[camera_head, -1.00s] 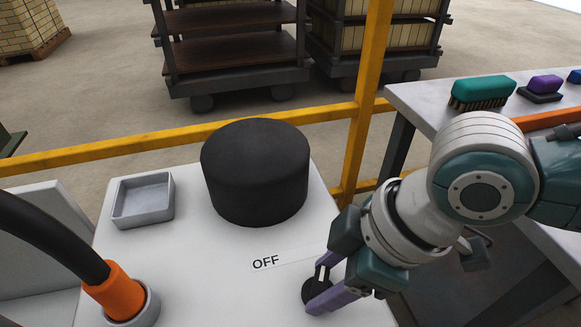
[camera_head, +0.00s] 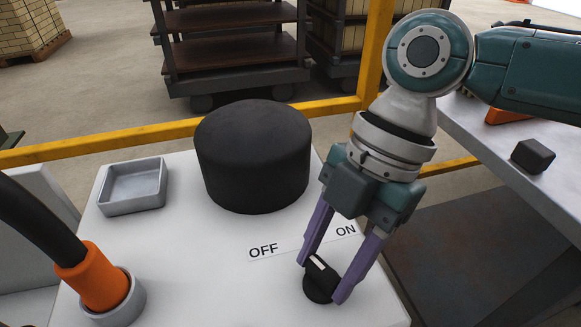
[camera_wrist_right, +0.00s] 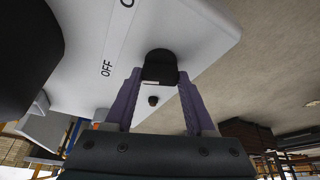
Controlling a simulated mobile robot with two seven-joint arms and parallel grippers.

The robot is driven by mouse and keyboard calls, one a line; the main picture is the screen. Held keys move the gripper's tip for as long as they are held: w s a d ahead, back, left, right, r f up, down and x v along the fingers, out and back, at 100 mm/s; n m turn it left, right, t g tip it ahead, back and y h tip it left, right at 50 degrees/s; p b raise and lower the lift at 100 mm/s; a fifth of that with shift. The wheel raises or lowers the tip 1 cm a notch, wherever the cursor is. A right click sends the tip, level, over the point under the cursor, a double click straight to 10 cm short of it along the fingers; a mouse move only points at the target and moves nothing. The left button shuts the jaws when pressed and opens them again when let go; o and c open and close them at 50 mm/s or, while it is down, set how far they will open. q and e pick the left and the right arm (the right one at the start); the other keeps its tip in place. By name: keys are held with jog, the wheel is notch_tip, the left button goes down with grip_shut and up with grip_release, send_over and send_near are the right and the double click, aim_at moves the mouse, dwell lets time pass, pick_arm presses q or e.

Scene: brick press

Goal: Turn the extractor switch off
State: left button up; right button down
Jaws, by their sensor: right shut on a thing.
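The extractor switch is a small black round knob (camera_head: 319,284) with a pale mark on its top, on a white cabinet top (camera_head: 200,262). I cannot tell for sure which label the mark faces. The OFF label (camera_head: 263,250) lies to the left behind it and the ON label (camera_head: 345,231) to the right behind it. My right gripper (camera_head: 322,278) is shut on the knob, one purple finger on each side. The right wrist view also shows the knob (camera_wrist_right: 160,68) between the fingers. My left gripper is not in view.
A large black cylinder (camera_head: 253,160) stands behind the switch, with a grey tray (camera_head: 133,187) to its left. An orange-collared hose (camera_head: 93,278) is at the front left. A yellow rail (camera_head: 120,138) runs behind. A table (camera_head: 505,150) with a black block (camera_head: 533,156) is at right.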

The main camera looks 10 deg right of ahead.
jog(key=n+g+h+b, duration=0.1)
jog(key=n+b, duration=0.1)
jog(key=n, duration=0.2)
jog(key=shift+w+a, duration=0.1)
dwell(0.4)
jog(key=shift+c, duration=1.2)
grip_release()
jog(key=p+v, duration=0.1)
jog(key=v, duration=0.9)
jog(key=shift+w, duration=0.1)
